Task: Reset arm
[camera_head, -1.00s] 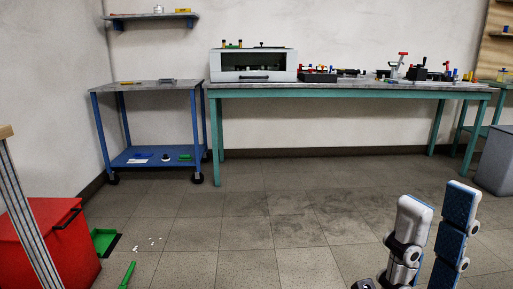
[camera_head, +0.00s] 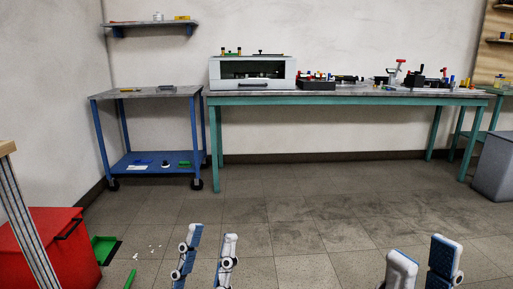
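My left gripper (camera_head: 208,262) is at the bottom of the head view, left of centre. Its two blue-and-white fingers stand apart with bare floor visible between them, so it is open and empty. My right gripper (camera_head: 421,268) is at the bottom right. Its two fingers are also apart with nothing between them. Both grippers are over the open floor, well in front of the workbench (camera_head: 330,100). The wrists and lower parts of both arms are cut off by the frame's bottom edge.
A blue trolley (camera_head: 150,94) stands at the back left beside the bench, which carries a grey box (camera_head: 252,73) and several tools. A red bin (camera_head: 50,250), green dustpan (camera_head: 104,250) and white scraps are at the lower left. A grey bin (camera_head: 495,168) stands right. The middle floor is clear.

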